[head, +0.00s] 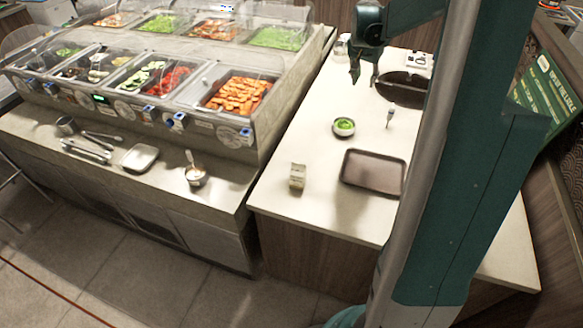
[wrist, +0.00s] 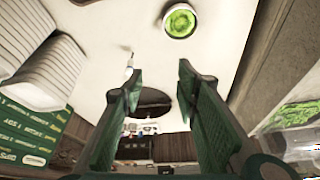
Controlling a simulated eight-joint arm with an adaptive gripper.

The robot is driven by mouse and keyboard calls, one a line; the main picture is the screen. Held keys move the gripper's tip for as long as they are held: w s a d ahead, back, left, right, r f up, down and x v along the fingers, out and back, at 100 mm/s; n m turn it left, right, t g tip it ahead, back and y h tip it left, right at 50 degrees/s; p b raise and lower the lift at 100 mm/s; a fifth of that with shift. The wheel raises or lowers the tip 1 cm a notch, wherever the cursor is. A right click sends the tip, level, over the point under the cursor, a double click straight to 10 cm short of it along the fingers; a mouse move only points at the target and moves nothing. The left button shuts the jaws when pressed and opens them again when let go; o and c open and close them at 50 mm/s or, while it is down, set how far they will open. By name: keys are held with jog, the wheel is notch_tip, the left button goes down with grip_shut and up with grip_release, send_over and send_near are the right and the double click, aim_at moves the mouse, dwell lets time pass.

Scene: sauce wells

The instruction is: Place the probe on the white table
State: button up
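The probe (head: 390,115) is a small, thin item with a pale body and a dark, narrow end. In the head view it shows against the white table (head: 320,150), right of a bowl of green food. In the wrist view the probe (wrist: 128,66) shows just beyond the tip of the left finger, apart from the space between the fingers. I cannot tell whether it stands or lies. My gripper (head: 364,76) is open and empty above the table's far part, up and left of the probe in the head view. Its two green fingers (wrist: 157,78) are spread in the wrist view.
The green-food bowl (head: 344,127), a brown tray (head: 373,172) and a small box (head: 297,176) stand on the table. A dark basin (head: 402,88) lies behind. A salad counter (head: 160,80) borders the left. White stacks (wrist: 38,70) show in the wrist view. Table between bowl and box is clear.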

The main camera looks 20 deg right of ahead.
jog(key=s+a+r+n+t, duration=0.1)
jog(key=s+a+r+n, duration=0.2)
jog(key=a, duration=0.6)
jog(key=s+a+r+n+t+y, duration=0.1)
jog(key=s+a+r, duration=0.2)
jog(key=s+a, duration=0.45)
jog(key=s+a+r+n, duration=0.2)
jog(key=a+r, duration=0.1)
jog(key=a, duration=0.8)
jog(key=s+a+f+n+t+y, duration=0.1)
jog(key=s+a+f+n, duration=0.1)
jog(key=s+a, duration=0.7)
jog(key=s+a+f+n+t+y, duration=0.1)
jog(key=s+a+f+n+y, duration=0.1)
jog(key=s+a, duration=0.7)
jog(key=shift+s+a+f+n, duration=0.15)
jog(key=shift+s+f+n, duration=0.3)
jog(key=shift+s+n, duration=0.5)
jog(key=shift+s+f, duration=0.1)
